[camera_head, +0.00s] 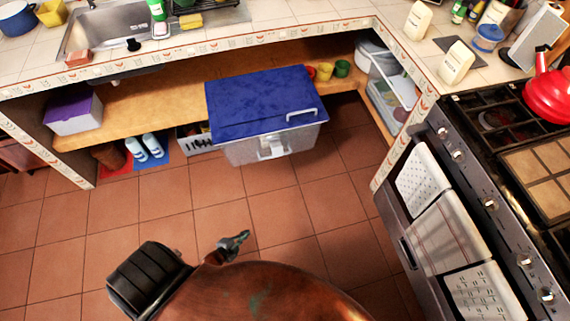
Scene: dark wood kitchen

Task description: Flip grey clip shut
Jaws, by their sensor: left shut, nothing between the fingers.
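A clear storage box (240,154) with a blue lid (260,98) stands at the front of the low wooden shelf. A pale grey clip (272,147) sits on the box's front, just below the lid's edge. I cannot tell its exact angle. A pale loop (302,114) shows near the lid's front right corner. My left gripper (242,238) is shut and empty, low over the floor in front of the box. It is apart from the clip, with bare tiles showing between them. My right gripper is not in view.
The worktop (250,36) overhangs the shelf behind the box. A purple-lidded box (73,113) is at the shelf's left, small cups (325,71) at its right. The stove (460,200) with hanging towels borders the right. The floor tiles (300,200) before the box are clear.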

